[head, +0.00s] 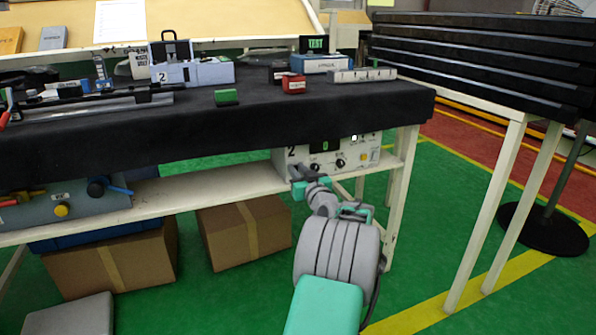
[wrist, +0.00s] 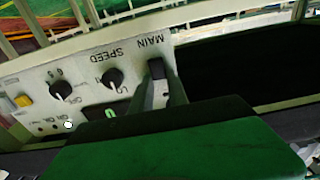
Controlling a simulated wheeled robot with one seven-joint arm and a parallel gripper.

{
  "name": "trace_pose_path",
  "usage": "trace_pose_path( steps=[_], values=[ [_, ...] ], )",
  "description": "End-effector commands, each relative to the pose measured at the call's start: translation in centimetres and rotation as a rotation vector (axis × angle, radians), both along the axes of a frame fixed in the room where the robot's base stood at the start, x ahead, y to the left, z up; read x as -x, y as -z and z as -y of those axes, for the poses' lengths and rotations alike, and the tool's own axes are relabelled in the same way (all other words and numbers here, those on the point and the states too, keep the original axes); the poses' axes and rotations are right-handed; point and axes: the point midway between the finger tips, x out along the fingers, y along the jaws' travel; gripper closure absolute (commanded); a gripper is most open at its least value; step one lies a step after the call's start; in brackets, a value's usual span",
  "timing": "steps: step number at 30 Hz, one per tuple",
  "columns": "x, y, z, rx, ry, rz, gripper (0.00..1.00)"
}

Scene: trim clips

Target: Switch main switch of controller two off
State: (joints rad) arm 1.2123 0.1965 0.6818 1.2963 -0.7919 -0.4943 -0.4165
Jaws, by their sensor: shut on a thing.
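Controller two (head: 333,158) is a pale box marked "2" on the lower shelf, under the black-topped bench. Its front panel (wrist: 82,82) shows upside down in the wrist view, with the label MAIN, a SPEED knob (wrist: 112,79), a second knob (wrist: 61,90) and a small display with a green digit. My gripper (head: 297,176) is at the left end of the panel. In the wrist view its fingers (wrist: 160,82) are shut at the MAIN label, on the main switch. The fingers hide the switch, so its position cannot be told.
A yellow button (wrist: 24,101) and a small white lamp (wrist: 68,125) are on the same panel. The bench top (head: 300,105) overhangs the controller. A bench leg (head: 401,185) stands to its right. Cardboard boxes (head: 245,232) stand on the floor below left.

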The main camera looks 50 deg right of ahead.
Motion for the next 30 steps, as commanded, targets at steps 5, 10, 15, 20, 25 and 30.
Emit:
trace_pose_path(
  steps=[5, 10, 15, 20, 25, 30],
  values=[
    [0.18, 0.94, -0.01, 0.084, 0.001, 0.149, 1.0],
    [0.29, 0.93, -0.1, 0.144, 0.002, 0.243, 1.0],
    [0.36, 0.87, -0.12, 0.149, 0.003, 0.252, 1.0],
    [0.37, 0.88, -0.11, 0.15, 0.003, 0.251, 0.78],
    [0.33, 0.89, -0.14, 0.148, 0.002, 0.25, 0.64],
    [0.29, 0.89, -0.16, 0.148, 0.001, 0.25, 0.58]
  ],
)
